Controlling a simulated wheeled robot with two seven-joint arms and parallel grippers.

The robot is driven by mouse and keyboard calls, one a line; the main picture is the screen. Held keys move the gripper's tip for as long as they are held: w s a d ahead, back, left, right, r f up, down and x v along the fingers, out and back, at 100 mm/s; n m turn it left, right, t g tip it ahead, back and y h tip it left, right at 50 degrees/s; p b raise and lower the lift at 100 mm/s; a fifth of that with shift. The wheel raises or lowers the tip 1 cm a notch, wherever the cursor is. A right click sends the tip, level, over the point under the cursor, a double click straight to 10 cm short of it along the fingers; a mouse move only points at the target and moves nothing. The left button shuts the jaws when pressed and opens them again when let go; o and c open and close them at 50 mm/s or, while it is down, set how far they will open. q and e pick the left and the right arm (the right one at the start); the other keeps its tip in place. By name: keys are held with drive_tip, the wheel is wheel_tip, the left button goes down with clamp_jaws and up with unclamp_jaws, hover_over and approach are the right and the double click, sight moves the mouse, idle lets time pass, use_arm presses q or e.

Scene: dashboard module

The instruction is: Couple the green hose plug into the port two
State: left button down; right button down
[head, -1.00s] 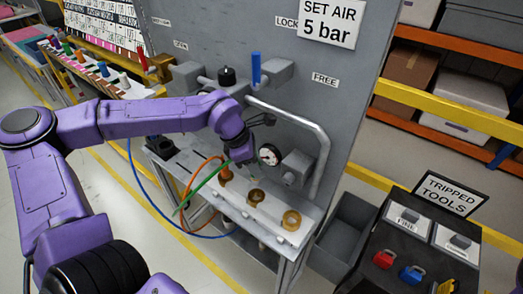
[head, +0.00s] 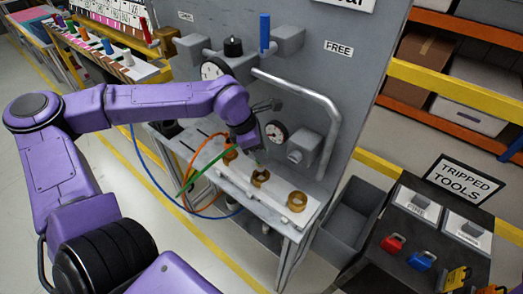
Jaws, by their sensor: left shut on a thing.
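A row of brass ring ports sits on the pale bench ledge: one at the left (head: 230,153), a middle one (head: 261,177) and one at the right (head: 297,201). The green hose (head: 208,175) rises from the lower left to my left gripper (head: 254,155). My left gripper is shut on the green hose's plug just above and behind the middle port; the plug is mostly hidden by the fingers. I cannot tell whether it touches the port. My right gripper is not in view.
An orange hose (head: 187,165) reaches the left port, and a blue hose (head: 143,175) loops below the ledge. A grey bin (head: 352,222) and tripped-tools stand are at the right.

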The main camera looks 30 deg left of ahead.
use_arm(q)
drive_tip(key=shift+f+b, duration=0.7)
drive_tip(key=shift+f, duration=0.2)
drive_tip(key=shift+f+b, duration=0.7)
drive_tip(key=shift+f, duration=0.6)
drive_tip(key=shift+f+b, duration=0.4)
drive_tip(key=shift+f, duration=0.35)
drive_tip(key=c, duration=0.8)
unclamp_jaws()
drive_tip(key=shift+r, duration=0.1)
drive_tip(key=v, duration=1)
drive_tip(key=shift+s+r, duration=0.1)
drive_tip(key=shift+r, duration=0.05)
